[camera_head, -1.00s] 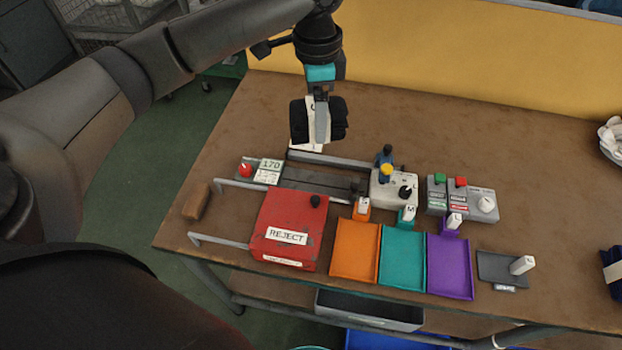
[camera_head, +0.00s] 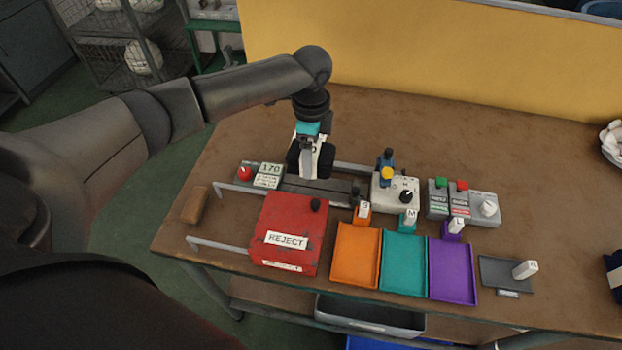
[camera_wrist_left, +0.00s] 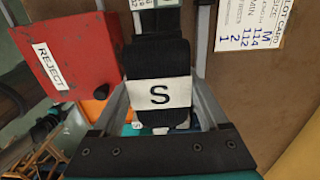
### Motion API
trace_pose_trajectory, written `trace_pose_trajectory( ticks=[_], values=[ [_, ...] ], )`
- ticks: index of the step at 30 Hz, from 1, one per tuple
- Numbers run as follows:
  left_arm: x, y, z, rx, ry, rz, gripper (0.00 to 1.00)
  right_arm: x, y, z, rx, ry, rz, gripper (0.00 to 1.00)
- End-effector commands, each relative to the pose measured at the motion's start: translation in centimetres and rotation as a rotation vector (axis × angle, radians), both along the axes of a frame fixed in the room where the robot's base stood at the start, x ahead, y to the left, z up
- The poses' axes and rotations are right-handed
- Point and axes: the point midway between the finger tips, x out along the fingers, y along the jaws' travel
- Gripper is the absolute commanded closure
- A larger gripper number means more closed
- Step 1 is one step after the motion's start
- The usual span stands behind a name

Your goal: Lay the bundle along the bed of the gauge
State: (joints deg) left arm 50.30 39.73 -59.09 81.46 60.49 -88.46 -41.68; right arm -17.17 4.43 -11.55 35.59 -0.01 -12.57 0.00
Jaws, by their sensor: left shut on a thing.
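The bundle (camera_head: 326,160) is a black folded roll with a white band; the band shows a letter S in the left wrist view (camera_wrist_left: 160,94). My left gripper (camera_head: 307,172) is shut on it, one finger on each side. It hangs upright over the left part of the gauge's dark bed (camera_head: 335,193), close to the bed; I cannot tell whether it touches. The gauge has a 170 display (camera_head: 270,168) and a red knob at its left end, and a pale box (camera_head: 395,195) with a yellow knob at its right. My right gripper is not in view.
A red REJECT box (camera_head: 285,225) stands in front of the bed. Orange (camera_head: 355,255), teal (camera_head: 404,265) and purple (camera_head: 453,270) trays sit to its right. A button box (camera_head: 460,200) stands behind them. A lot card (camera_wrist_left: 250,25) shows in the wrist view.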

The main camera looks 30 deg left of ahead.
Motion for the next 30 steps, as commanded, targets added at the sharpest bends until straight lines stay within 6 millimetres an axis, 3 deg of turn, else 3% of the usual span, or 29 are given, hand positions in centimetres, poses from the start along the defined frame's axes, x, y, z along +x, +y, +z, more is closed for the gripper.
trace_pose_trajectory(
  ticks=[3, 11, 18, 29, 30],
  values=[
    [0.0, 0.0, -2.3, 0.001, 0.001, 0.001, 0.86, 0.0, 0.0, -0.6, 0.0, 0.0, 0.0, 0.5],
    [0.0, 0.0, -4.2, -0.001, -0.001, 0.001, 0.86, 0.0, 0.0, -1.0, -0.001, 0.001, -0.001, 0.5],
    [0.0, 0.0, -7.6, 0.0, 0.0, 0.002, 0.86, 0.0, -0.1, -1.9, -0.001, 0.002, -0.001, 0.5],
    [0.0, 0.0, -7.9, 0.0, -0.001, 0.001, 0.86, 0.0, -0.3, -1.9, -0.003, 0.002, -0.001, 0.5],
    [0.0, 0.0, -8.0, 0.0, -0.001, 0.001, 0.22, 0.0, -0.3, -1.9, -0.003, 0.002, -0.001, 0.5]
  ],
)
